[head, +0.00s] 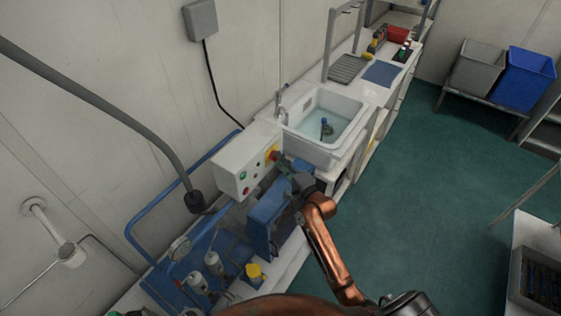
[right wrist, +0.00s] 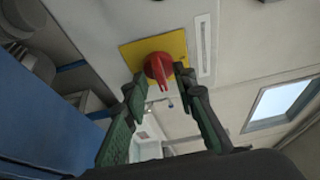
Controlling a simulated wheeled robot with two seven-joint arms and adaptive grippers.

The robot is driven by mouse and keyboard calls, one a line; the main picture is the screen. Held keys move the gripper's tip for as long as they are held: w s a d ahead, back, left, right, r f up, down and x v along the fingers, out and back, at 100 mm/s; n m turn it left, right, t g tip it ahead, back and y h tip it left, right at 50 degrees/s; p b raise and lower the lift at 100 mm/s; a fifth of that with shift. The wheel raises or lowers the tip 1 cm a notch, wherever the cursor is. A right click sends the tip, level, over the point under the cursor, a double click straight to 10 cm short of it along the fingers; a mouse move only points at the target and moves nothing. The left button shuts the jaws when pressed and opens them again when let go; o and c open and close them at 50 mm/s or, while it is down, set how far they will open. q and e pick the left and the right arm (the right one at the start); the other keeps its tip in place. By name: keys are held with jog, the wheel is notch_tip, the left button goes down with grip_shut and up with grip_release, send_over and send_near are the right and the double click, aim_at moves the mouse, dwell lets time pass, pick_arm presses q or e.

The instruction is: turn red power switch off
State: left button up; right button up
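The red power switch (right wrist: 159,68) is a round knob with a raised grip on a yellow square plate (right wrist: 135,53). In the head view the red switch (head: 274,154) sits on the face of a white control box (head: 240,162), partly hidden by my gripper. My right gripper (right wrist: 159,88) is open, with a green-padded finger on each side of the knob in the right wrist view. The fingertips are close to the knob; I cannot tell whether they touch it. The right gripper also shows in front of the box in the head view (head: 284,163). My left gripper is not in view.
A green button (head: 242,175) and other small controls are on the same box. A blue metal unit (head: 266,215) stands just below my right gripper. A white sink (head: 325,120) lies beyond the box.

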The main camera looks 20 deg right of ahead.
grip_shut()
dwell(0.3)
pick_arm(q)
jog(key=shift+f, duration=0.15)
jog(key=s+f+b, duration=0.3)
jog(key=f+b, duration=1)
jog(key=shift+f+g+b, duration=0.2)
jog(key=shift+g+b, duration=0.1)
pick_arm(e)
jog(key=shift+w+d+f+n+t+y, duration=0.2)
jog(key=shift+n+y, duration=1.25)
jog(key=shift+n, duration=2.25)
jog(key=shift+s+d+f+n+t+y, duration=0.25)
jog(key=shift+n+y, duration=1.15)
jog(key=shift+n, duration=2.3)
jog(key=shift+w+a+f+n+t+y, duration=0.1)
jog(key=shift+w+n+t+y, duration=0.2)
jog(key=shift+n+y, duration=2.3)
jog(key=n+h, duration=0.2)
jog(key=shift+n, duration=0.4)
